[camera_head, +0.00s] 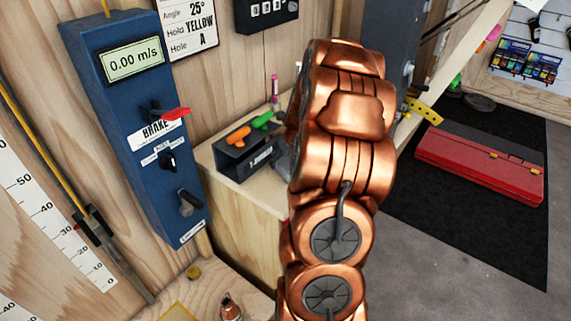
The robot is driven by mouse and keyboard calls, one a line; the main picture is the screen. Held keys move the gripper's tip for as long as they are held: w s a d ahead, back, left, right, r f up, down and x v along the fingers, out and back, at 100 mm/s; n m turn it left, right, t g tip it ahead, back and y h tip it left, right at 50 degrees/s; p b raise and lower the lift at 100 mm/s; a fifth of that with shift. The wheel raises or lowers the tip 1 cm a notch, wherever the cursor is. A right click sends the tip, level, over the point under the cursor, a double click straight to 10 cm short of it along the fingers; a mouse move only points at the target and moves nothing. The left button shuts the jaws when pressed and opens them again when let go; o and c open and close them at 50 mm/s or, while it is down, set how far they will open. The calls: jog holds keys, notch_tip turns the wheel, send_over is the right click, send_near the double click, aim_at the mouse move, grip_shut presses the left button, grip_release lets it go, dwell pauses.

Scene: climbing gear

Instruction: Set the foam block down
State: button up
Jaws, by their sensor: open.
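I cannot make out a foam block in this view. My copper arm fills the middle of the picture and hides what lies behind it. My gripper does not show clearly; a small grey part peeks out left of the arm, above the wooden bench top (222,155), and I cannot tell what it is.
A blue panel (128,110) with a speed display and brake lever hangs at left. A black holder (245,158) with orange and green handled tools stands on the bench. A red case (480,165) lies on the dark floor mat (440,225) at right.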

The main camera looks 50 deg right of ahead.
aim_at(286, 161)
jog(key=shift+p+x, duration=0.4)
jog(key=shift+x, duration=1.15)
jog(key=shift+d, duration=0.15)
jog(key=c, duration=1.3)
jog(key=shift+r, duration=0.1)
jog(key=shift+c, duration=0.2)
